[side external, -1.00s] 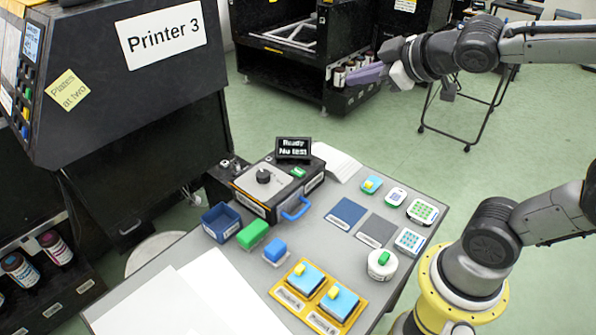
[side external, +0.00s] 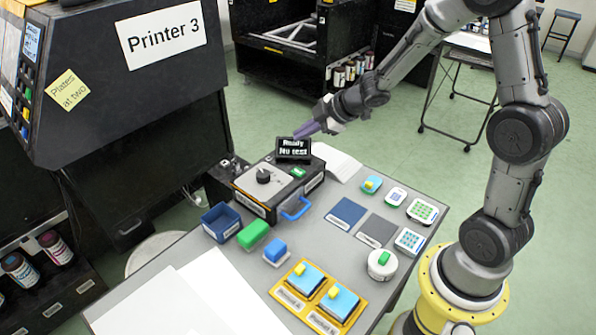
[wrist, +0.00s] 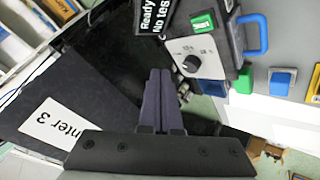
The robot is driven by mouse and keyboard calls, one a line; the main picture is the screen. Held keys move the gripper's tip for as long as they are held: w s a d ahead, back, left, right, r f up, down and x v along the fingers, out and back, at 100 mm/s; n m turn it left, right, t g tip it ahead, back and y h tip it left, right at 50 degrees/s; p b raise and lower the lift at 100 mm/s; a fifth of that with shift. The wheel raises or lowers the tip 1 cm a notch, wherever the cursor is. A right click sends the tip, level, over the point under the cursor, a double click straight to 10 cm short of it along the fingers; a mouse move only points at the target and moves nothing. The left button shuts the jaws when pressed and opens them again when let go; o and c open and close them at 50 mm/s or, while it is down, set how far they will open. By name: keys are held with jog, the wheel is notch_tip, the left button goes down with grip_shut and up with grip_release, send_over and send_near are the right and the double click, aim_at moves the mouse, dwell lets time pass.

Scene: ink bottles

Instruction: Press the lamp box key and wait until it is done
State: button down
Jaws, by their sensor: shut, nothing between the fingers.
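The lamp box (side external: 264,187) is a dark case with a pale top, a black dial and a blue handle, at the back left of the table. Its green key (side external: 298,172) lies beside the dial; the key also shows in the wrist view (wrist: 203,22). A small display (side external: 293,149) behind it reads "Ready" and "No test". My gripper (side external: 300,134) is shut and empty, its purple fingers just above and behind the display. In the wrist view the shut fingers (wrist: 160,75) point toward the box, apart from the key.
A blue tray (side external: 221,222), a green block (side external: 252,235) and a blue block (side external: 275,250) stand in front of the box. A yellow tray (side external: 318,300) holds two blue-topped pads. The printer (side external: 130,70) rises at left. White paper (side external: 190,300) covers the front left.

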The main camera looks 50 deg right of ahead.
aim_at(303, 172)
dwell(0.3)
jog(key=shift+f, duration=4.35)
jog(key=shift+f, duration=0.15)
jog(key=shift+f, duration=0.25)
jog(key=shift+f, duration=0.5)
jog(key=shift+r, duration=0.9)
jog(key=shift+r, duration=2.55)
